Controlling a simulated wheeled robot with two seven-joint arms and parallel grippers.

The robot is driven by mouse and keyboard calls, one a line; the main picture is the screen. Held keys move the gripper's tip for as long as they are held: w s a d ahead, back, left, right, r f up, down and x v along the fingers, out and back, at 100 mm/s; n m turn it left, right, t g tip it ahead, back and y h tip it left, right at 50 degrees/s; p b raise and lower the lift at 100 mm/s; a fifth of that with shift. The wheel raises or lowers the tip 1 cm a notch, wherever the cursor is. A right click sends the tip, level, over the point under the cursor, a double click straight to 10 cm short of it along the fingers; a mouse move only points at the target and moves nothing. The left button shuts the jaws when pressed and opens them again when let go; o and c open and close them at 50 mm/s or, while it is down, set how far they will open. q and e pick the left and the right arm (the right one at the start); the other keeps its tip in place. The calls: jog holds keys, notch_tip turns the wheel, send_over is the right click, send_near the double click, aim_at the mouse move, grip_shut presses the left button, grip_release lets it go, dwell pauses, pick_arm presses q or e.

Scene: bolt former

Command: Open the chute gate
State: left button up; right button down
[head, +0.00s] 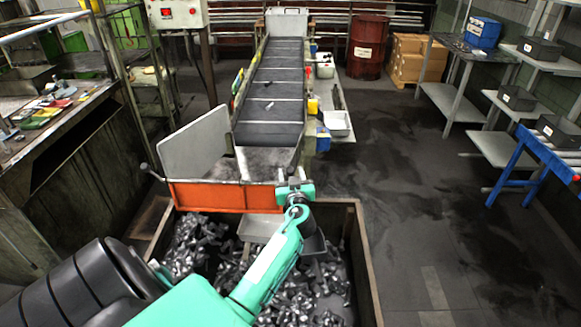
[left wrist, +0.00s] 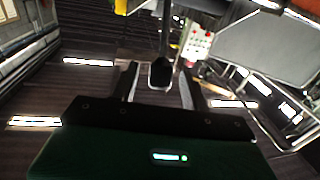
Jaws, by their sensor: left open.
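The chute (head: 265,163) at the near end of the conveyor has an orange front panel (head: 222,196). A pale grey plate (head: 195,143) stands tilted at its left side. Which part is the gate is hard to tell. A thin bar with a dark knob (head: 145,167) sticks out at the left. My left gripper (head: 290,183) is at the right end of the orange panel, its fingertips mostly hidden in the head view. In the left wrist view its fingers (left wrist: 160,88) are apart, with a black handle end (left wrist: 161,71) between them. My right gripper is out of view.
A crate (head: 362,262) of dark metal parts stands below the chute, with a grey tray (head: 260,226) in it. A cluttered workbench (head: 70,140) stands at left, shelves (head: 500,147) at right. The floor (head: 415,200) right of the conveyor is mostly clear.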

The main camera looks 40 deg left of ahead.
pick_arm(q)
jog(key=shift+w+a+r, duration=0.1)
jog(key=shift+w+a, duration=0.2)
jog(key=shift+a, duration=0.1)
jog(key=shift+w+a, duration=0.2)
jog(key=shift+a, duration=0.1)
grip_shut()
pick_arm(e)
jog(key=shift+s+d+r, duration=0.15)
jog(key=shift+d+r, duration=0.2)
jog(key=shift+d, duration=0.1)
pick_arm(q)
jog(key=shift+w, duration=0.1)
